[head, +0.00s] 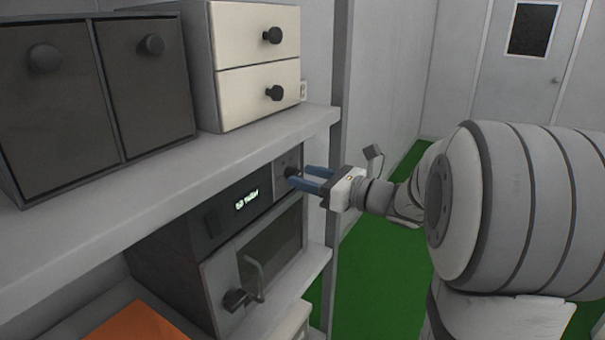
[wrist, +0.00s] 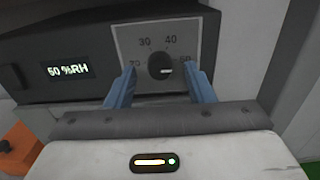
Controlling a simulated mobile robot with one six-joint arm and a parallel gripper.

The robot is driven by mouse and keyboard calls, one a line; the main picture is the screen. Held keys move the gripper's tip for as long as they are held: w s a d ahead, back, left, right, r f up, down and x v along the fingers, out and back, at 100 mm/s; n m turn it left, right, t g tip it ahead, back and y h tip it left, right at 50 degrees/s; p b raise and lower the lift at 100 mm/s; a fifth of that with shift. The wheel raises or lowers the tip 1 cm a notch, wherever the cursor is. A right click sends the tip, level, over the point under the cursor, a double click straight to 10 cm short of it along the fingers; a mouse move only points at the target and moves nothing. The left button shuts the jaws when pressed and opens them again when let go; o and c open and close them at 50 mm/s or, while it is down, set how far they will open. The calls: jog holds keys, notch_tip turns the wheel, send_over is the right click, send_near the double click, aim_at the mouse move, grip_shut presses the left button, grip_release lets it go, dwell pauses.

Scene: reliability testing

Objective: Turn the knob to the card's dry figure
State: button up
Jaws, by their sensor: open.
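The black knob (wrist: 161,66) sits on a grey dial plate (wrist: 140,37) in the wrist view. The figures 30 and 40 are clear above it; the figures at the left and right are partly hidden by my fingers. The knob's white mark points right, slightly down, towards the right-hand figure. The display (wrist: 68,71) beside it reads 50 %RH. My gripper (wrist: 162,72) is open, with one blue finger on each side of the knob and visible gaps. In the head view, my gripper (head: 299,177) is at the knob (head: 291,171). I see no readable card.
The dial belongs to a dark cabinet (head: 200,222) with a handled glass door (head: 275,250), under a grey shelf (head: 165,165). Dark cupboards (head: 95,100) and white drawers (head: 255,60) stand on the shelf. An orange surface (head: 135,322) lies at lower left. Green floor (head: 375,270) is open at right.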

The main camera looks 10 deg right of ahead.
jog(key=shift+x, duration=0.9)
jog(key=shift+c, duration=0.5)
